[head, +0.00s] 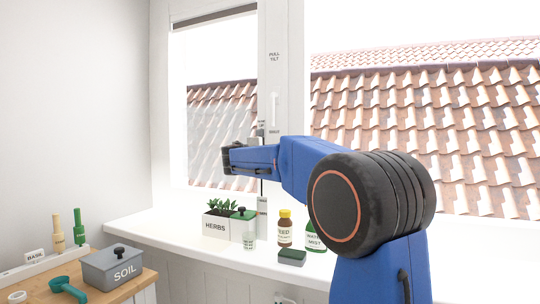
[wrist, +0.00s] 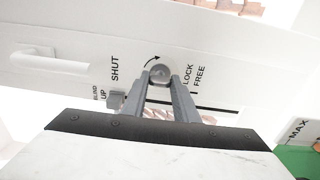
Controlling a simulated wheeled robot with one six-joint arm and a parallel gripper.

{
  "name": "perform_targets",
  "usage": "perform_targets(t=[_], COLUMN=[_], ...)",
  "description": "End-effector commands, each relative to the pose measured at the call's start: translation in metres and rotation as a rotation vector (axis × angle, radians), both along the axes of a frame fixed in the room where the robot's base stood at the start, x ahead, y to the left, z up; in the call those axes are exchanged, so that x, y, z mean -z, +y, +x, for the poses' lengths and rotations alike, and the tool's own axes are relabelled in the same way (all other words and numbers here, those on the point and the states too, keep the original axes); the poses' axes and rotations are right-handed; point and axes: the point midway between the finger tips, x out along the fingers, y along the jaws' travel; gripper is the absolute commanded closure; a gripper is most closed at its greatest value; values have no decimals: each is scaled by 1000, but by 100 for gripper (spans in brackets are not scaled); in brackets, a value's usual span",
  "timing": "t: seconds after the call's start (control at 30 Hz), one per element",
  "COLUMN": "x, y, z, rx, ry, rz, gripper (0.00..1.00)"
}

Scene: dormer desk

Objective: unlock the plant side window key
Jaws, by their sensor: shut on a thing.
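The window key (wrist: 160,71) is a small round grey piece on the white window post, in the wrist view's upper middle. A curved arrow and the words SHUT, LOCK and FREE are printed around it. My gripper (wrist: 161,78) is shut on the key, one grey finger on each side. Which mark the key points to cannot be told. In the head view my blue arm reaches left to the white post (head: 270,60) between the two panes; the key itself cannot be made out there.
A white window handle (wrist: 52,62) and a grey blind slider (wrist: 116,99) are near the key. A soil box (head: 118,268) is lower left.

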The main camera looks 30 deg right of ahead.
Motion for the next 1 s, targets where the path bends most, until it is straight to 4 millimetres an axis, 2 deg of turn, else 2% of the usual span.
perform_targets(t=[0.2, 0.23, 0.3, 0.67, 0.87, 1.0], x=[1, 1, 1, 0, 0, 0], y=[0, 0, 0, 3, 23, 45], z=[1, 1, 1, -2, -16, -33], rx=[-1, -1, -1, -1, -3, -4], ry=[1, 1, 1, -1, -1, -1], rz=[0, 0, 0, 1, 1, 1], gripper=[96, 69, 55, 55, 55, 55])
